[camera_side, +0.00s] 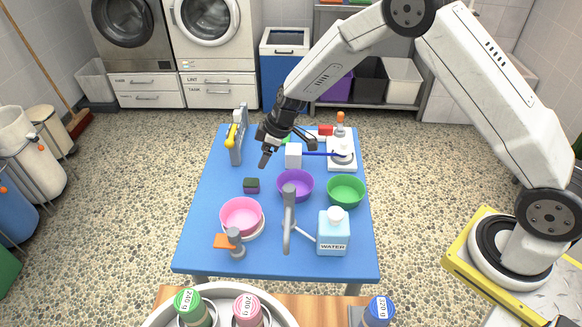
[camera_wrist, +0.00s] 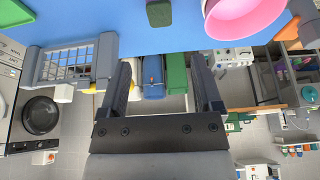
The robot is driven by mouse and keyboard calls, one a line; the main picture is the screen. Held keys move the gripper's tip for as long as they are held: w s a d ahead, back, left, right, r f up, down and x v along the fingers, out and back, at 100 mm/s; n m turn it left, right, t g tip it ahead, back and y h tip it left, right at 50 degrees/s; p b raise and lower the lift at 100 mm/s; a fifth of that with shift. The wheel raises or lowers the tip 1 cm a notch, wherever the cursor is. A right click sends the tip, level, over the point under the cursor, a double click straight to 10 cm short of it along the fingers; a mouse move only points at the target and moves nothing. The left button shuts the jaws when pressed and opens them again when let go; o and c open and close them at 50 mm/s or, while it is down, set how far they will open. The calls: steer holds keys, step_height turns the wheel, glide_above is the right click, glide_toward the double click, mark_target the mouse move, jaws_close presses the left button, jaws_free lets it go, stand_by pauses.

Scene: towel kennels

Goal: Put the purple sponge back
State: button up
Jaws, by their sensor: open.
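A small block with a dark green top and a purple lower side, apparently the purple sponge (camera_side: 251,188), lies on the blue table left of the purple bowl. In the wrist view the sponge (camera_wrist: 159,13) shows at the top edge, mostly green. My gripper (camera_side: 292,153) is open above the far part of the table, beyond the sponge and apart from it. In the wrist view my gripper (camera_wrist: 162,75) has its two fingers spread with nothing between them.
A pink bowl (camera_side: 241,216), purple bowl (camera_side: 295,187) and green bowl (camera_side: 346,191) stand on the blue table (camera_side: 205,240). A grey rack (camera_side: 236,150) stands at the far left. A water bottle (camera_side: 333,233) and a grey tap (camera_side: 288,220) are at the near side.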

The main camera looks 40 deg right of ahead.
steer(key=s+d+r+m+h, duration=0.1)
steer(key=s+d+r+m, duration=0.1)
steer(key=s, duration=0.6)
steer(key=s+d+r+m+h, duration=0.1)
steer(key=s+d+r+m, duration=0.2)
steer(key=s, duration=0.6)
steer(key=s+d+r+m+h, duration=0.1)
steer(key=s+r+m, duration=0.3)
steer(key=s, duration=0.5)
steer(key=shift+s+d+r+g, duration=0.25)
steer(key=shift+d+r+g, duration=0.05)
steer(key=shift+d+r, duration=0.55)
steer(key=shift+w, duration=0.15)
